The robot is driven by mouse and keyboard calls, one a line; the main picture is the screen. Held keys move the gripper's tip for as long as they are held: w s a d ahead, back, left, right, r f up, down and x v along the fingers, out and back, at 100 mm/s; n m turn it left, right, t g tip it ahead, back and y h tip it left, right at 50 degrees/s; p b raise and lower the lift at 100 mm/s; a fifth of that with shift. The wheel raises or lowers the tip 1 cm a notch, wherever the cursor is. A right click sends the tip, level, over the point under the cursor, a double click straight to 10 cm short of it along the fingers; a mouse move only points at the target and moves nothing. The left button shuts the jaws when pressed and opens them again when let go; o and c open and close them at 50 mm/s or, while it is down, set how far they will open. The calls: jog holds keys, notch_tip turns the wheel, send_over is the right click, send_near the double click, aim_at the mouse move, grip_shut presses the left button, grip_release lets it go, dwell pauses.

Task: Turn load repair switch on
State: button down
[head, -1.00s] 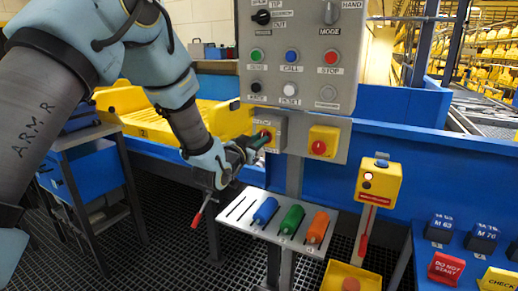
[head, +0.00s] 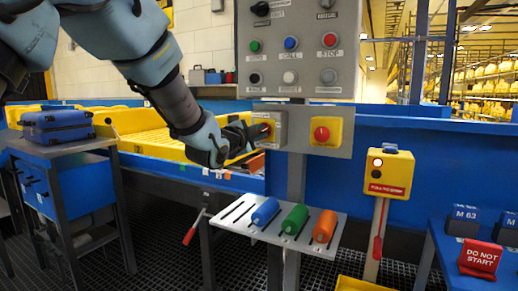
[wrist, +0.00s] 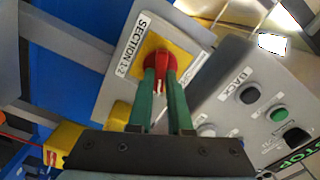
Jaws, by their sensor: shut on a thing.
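My gripper (wrist: 160,76) is shut on a red rotary knob (wrist: 155,58) with a white mark. The knob sits on a yellow square plate labelled "SECTION 1-2" on a grey box. The green fingers lie on either side of the knob. In the head view my gripper (head: 261,131) reaches this box from the left and hides most of its knob. A second red knob (head: 321,134) on a yellow plate is just to the right, untouched. I cannot read a "load repair" label on any switch.
A grey control panel (head: 290,100) with several buttons and knobs stands above. Below is a white rack (head: 265,235) with blue, green and orange handles. A yellow box (head: 390,172) on a post is at right. A blue case (head: 57,125) sits on a cart at left.

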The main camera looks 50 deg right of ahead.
jog(key=shift+f+m+b, duration=0.15)
jog(key=shift+m+b, duration=1.05)
jog(key=shift+b, duration=0.3)
jog(key=shift+f+m+b, duration=0.1)
jog(key=shift+m+b, duration=1.1)
jog(key=shift+b, duration=0.25)
jog(key=shift+r, duration=0.1)
jog(key=c, duration=0.8)
grip_release()
jog(key=shift+c, duration=0.2)
jog(key=b+v, duration=0.1)
jog(key=v, duration=1)
